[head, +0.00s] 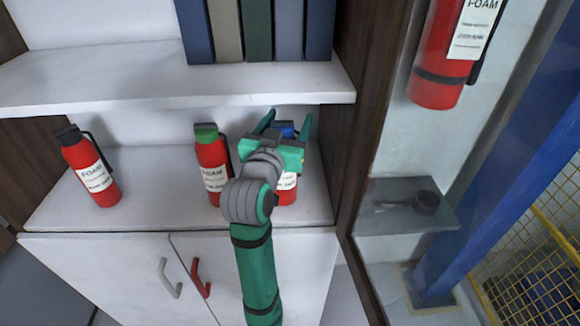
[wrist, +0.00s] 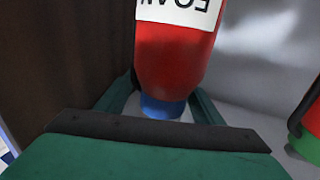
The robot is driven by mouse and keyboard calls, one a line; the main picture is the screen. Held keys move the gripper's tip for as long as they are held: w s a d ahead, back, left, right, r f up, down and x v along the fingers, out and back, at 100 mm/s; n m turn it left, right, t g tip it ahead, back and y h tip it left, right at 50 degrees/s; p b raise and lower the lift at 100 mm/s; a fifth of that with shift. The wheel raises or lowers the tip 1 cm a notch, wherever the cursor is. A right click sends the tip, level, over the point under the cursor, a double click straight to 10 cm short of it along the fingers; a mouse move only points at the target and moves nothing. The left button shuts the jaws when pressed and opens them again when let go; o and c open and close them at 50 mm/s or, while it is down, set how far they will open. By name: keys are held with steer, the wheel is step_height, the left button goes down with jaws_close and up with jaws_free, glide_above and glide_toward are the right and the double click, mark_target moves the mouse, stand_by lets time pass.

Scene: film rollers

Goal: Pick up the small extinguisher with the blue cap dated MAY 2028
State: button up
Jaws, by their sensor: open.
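The small red extinguisher with the blue cap (head: 287,196) stands on the lower shelf, at its right end, partly hidden by my arm. In the wrist view its red body (wrist: 175,62) appears upside down, with its blue cap (wrist: 162,107) between my fingers. My gripper (head: 287,124) is open, with one finger on each side of the cap. The fingers also show in the wrist view (wrist: 162,104). I cannot tell whether they touch the cap. Only part of the FOAM label shows, and no date is readable.
A green-capped extinguisher (head: 212,165) stands close to the left, and a black-capped one (head: 90,170) farther left. The upper shelf (head: 170,84) with binders (head: 258,28) overhangs behind. A brown cabinet side (head: 362,100) bounds the right. A larger extinguisher (head: 440,60) hangs beyond it.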

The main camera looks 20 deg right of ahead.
steer(key=shift+a, duration=0.1)
jaws_close()
steer(key=shift+r, duration=0.1)
